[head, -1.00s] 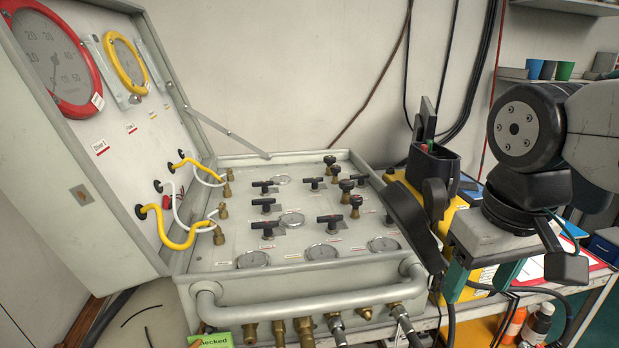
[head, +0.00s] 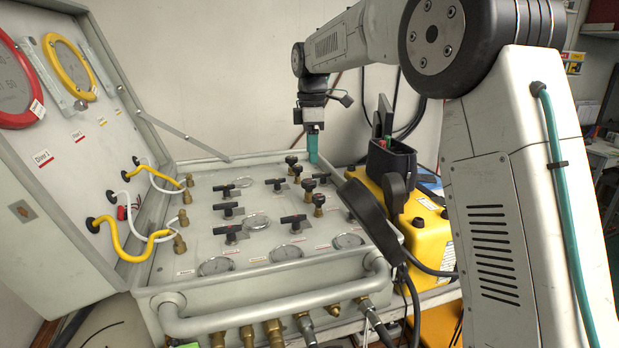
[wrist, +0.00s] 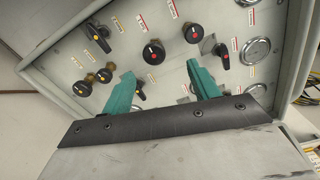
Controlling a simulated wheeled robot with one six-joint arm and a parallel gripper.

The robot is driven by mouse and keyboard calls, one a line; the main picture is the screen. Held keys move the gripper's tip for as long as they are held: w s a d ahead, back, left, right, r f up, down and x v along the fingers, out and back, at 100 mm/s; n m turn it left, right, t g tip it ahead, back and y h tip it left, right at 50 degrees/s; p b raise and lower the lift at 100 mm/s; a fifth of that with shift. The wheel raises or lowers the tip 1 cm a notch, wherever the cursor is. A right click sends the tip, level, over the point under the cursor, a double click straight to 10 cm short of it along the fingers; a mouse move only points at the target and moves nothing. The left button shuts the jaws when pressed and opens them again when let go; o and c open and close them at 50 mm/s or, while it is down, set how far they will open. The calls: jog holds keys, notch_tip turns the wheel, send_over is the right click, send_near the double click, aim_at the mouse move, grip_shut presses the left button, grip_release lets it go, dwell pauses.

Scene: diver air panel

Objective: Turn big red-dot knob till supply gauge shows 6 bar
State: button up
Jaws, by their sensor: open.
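Two black red-dot knobs stand on the panel's right part. In the wrist view the larger-looking red-dot knob (wrist: 153,52) is near top centre, just beyond my fingertips, and the other red-dot knob (wrist: 193,34) is right of it. They match the front two of a row of knobs (head: 309,185) in the head view. My gripper (wrist: 160,72) is open and empty, its teal fingers apart; in the head view it hangs at the panel's back right (head: 312,150), short of the red-dot knobs. Several gauges (head: 348,240) show; I cannot read their labels or needles.
Two yellow-dot knobs (wrist: 104,75) sit left of the red-dot pair, and black lever handles (head: 278,184) stand nearby. The open lid (head: 50,215) rises at left with hoses. A black device on a yellow case (head: 392,160) stands right of the panel. A handrail (head: 270,308) crosses the front.

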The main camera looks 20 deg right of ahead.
aim_at(309, 181)
jog(key=shift+w+a+f+n, duration=0.25)
jog(key=shift+w+f+n, duration=0.15)
jog(key=shift+w+f, duration=0.4)
notch_tip(309, 181, down, 7)
jog(key=shift+f, duration=0.2)
jog(key=c, duration=1)
